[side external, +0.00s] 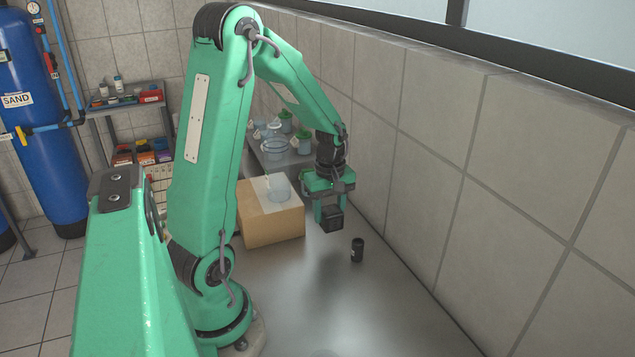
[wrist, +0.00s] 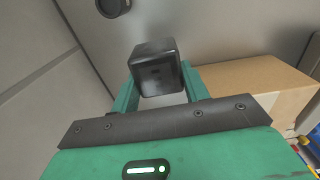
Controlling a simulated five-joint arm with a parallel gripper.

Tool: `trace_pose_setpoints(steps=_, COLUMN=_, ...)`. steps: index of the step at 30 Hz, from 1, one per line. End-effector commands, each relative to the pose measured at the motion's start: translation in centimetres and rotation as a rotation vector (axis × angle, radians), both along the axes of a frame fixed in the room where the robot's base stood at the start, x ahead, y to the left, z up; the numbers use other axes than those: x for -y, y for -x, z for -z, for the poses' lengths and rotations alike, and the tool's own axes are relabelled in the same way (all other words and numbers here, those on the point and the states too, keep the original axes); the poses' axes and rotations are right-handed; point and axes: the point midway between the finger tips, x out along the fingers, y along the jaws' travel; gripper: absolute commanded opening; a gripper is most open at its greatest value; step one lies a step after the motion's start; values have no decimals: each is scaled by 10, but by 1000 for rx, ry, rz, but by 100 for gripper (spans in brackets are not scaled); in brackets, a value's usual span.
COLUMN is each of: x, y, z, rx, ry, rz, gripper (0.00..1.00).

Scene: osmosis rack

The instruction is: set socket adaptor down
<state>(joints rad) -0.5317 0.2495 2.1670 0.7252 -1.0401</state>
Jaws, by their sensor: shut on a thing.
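The socket adaptor (side external: 332,218) is a dark, boxy block with slightly rounded edges. My gripper (side external: 328,208) points down and is shut on it, with a green finger on either side. The adaptor hangs above the grey metal bench top, clear of it. In the wrist view the adaptor (wrist: 157,68) sits between the fingertips of my gripper (wrist: 158,84), with a small mark on its near face. The bench below it looks bare.
A small black cylinder (side external: 357,250) stands on the bench (side external: 300,290) right of the adaptor. Green-lidded containers (side external: 285,122) stand behind. A tiled wall (side external: 440,170) borders the right.

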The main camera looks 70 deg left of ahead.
Motion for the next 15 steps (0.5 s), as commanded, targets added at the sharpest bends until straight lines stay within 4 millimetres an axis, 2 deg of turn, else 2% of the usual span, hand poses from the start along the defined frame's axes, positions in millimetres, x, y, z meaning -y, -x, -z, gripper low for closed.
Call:
trace_pose_setpoints(steps=1, x=-8, y=1, z=5, rx=-2, ry=1, rz=-4, gripper=21)
trace_pose_setpoints(steps=6, x=-24, y=2, z=15, rx=0, ry=0, rz=-1, gripper=21)
trace_pose_setpoints(steps=15, x=-28, y=2, z=18, rx=0, ry=0, rz=2, gripper=21)
